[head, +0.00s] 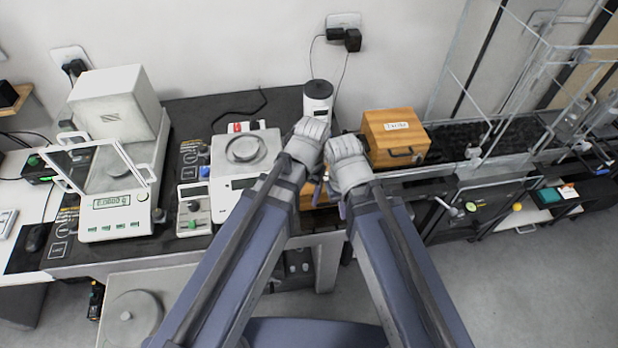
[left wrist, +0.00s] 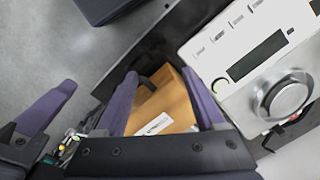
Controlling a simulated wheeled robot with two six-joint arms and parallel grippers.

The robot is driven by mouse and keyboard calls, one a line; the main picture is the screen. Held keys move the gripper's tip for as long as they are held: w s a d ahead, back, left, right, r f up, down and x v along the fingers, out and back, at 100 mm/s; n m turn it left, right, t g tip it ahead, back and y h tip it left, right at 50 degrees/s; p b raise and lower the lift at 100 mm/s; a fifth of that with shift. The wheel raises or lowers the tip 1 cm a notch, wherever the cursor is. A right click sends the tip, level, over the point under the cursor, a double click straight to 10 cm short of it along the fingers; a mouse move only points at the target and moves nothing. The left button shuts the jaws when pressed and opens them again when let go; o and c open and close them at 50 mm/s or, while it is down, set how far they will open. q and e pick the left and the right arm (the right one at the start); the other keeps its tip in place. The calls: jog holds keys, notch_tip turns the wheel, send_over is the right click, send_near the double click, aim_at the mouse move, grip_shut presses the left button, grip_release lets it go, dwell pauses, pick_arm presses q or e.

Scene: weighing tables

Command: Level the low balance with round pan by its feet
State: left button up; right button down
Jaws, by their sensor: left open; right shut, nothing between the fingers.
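The low balance (head: 222,165) with a round metal pan (head: 244,148) stands on the dark table, left of my arms. My left forearm covers its right front corner. In the left wrist view a pale balance body (left wrist: 240,70) with a round pan, display and buttons fills the right side. I cannot make out its feet. My left gripper (left wrist: 160,75) is open and apart from the balance, with a wooden box beyond its fingers. My right gripper (head: 342,209) is shut and empty beside it, mostly hidden under its wrist in the head view.
A tall balance with a glass shield (head: 112,218) stands at left, and a small grey device (head: 194,212) sits between the balances. A white canister (head: 318,98) and a labelled wooden box (head: 396,140) stand behind and right. A round plate (head: 132,316) is at lower left.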

pick_arm(q)
jog(key=shift+s+d, duration=0.1)
jog(key=shift+s, duration=0.95)
jog(key=shift+s+a+n, duration=0.2)
jog(key=shift+s+n, duration=0.05)
jog(key=shift+s, duration=0.4)
jog(key=shift+s+a+n, duration=0.15)
jog(key=shift+s+n, duration=0.1)
jog(key=shift+s, duration=0.35)
dwell(0.4)
